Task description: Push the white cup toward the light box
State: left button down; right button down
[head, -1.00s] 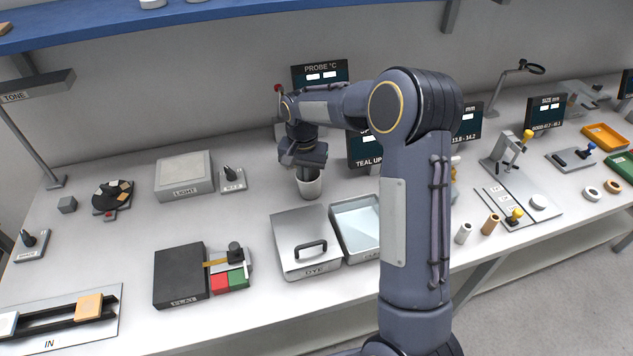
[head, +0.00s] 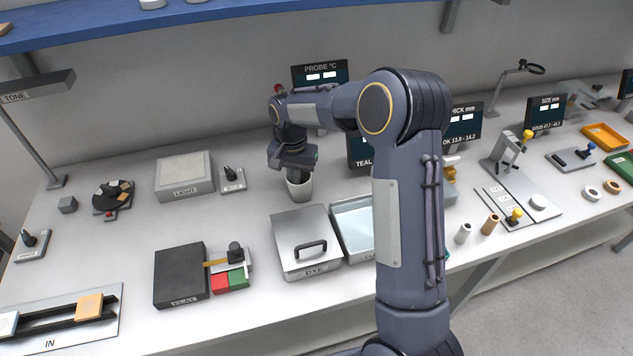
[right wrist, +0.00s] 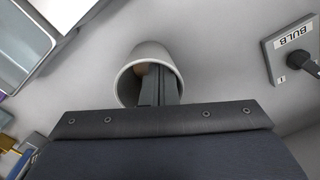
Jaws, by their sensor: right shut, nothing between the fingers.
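The white cup (head: 299,186) stands upright on the table behind the lidded DYE box, with a gap between it and the light box. My right gripper (head: 293,168) reaches down over the cup from above. In the right wrist view the shut fingers (right wrist: 160,86) point into the cup's mouth (right wrist: 135,60), with nothing between them. Whether they touch the inner wall cannot be told. The light box (head: 184,175), a grey block marked LIGHT, is to the left of the cup. My left gripper is not in view.
A small BULB switch plate (head: 232,180) sits between the cup and the light box; it also shows in the right wrist view (right wrist: 296,52). The DYE box (head: 305,243) and a glass-like tray (head: 352,222) are in front.

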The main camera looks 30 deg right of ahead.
jog(key=shift+w+a+p, duration=0.25)
jog(key=shift+w+a, duration=0.25)
jog(key=shift+a, duration=1.65)
jog(key=shift+w+a+p, duration=0.3)
jog(key=shift+w+a, duration=0.25)
jog(key=shift+a, duration=1.65)
jog(key=shift+w+a+p, duration=0.25)
jog(key=shift+w+a, duration=0.25)
jog(key=shift+a, duration=1.65)
jog(key=shift+s+d, duration=0.1)
jog(key=shift+d, duration=0.35)
jog(key=shift+r, duration=0.1)
jog(key=shift+r+p, duration=1.8)
jog(key=shift+r, duration=0.65)
